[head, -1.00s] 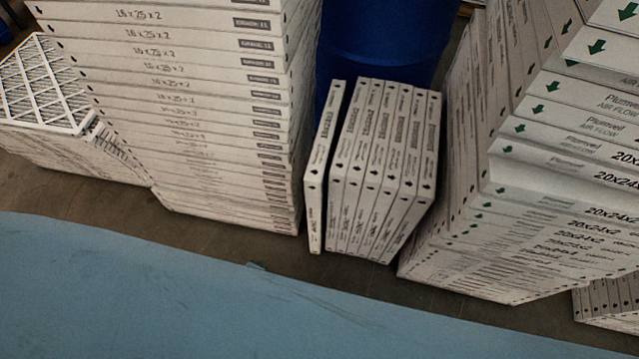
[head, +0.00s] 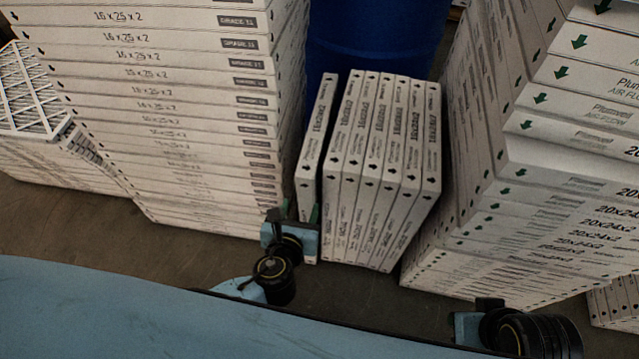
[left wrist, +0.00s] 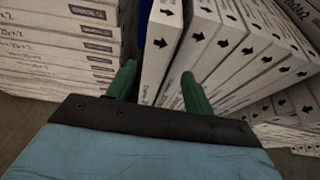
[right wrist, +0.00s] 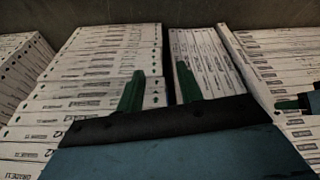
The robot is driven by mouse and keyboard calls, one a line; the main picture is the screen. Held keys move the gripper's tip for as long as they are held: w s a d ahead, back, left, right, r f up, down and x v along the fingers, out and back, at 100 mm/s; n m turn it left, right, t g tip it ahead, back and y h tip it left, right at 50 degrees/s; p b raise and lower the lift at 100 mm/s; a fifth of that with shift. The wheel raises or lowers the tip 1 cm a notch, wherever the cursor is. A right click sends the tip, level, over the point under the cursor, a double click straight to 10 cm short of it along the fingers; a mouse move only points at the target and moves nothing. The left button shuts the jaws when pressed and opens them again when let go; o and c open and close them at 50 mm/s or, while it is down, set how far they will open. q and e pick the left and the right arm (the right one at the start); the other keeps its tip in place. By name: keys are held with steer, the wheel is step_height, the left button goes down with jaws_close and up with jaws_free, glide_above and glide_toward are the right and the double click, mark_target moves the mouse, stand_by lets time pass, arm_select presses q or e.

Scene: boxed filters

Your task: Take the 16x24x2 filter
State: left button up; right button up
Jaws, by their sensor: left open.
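A row of upright white boxed filters (head: 375,165) stands on the floor in the head view; their size print is too small to read. The leftmost filter (head: 315,140) stands slightly apart from the others. My left gripper (head: 302,214) is at its lower front edge. In the left wrist view the green fingers (left wrist: 158,88) are spread, one on each side of that leftmost filter (left wrist: 165,45), not closed on it. My right gripper (head: 488,304) is low at the right in the head view. In the right wrist view its fingers (right wrist: 160,90) are apart and empty.
A tall stack of boxes marked 16x25x2 (head: 150,90) stands on the left and a stack marked 20x24x2 (head: 560,220) on the right. A blue barrel (head: 375,35) is behind the row. Bare floor (head: 355,300) lies in front.

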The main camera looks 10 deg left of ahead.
mark_target(305, 192)
arm_select(q)
steer(key=shift+b+x, duration=0.45)
steer(key=shift+x, duration=1.05)
steer(key=shift+w+a+f+b, duration=0.2)
steer(key=shift+w+f+b, duration=0.5)
steer(key=shift+w+b, duration=0.25)
steer(key=b+x, duration=0.1)
steer(key=x, duration=0.1)
steer(key=shift+w+f, duration=0.1)
steer(key=shift+w, duration=0.3)
arm_select(e)
steer(key=w+a+r+t+y, duration=0.3)
steer(key=w+a+r+t, duration=0.2)
steer(key=w+r+t, duration=0.4)
steer(key=shift+w+a+r+n, duration=0.35)
steer(key=shift+w+r, duration=0.25)
steer(key=shift+w, duration=0.5)
arm_select(q)
jaws_close()
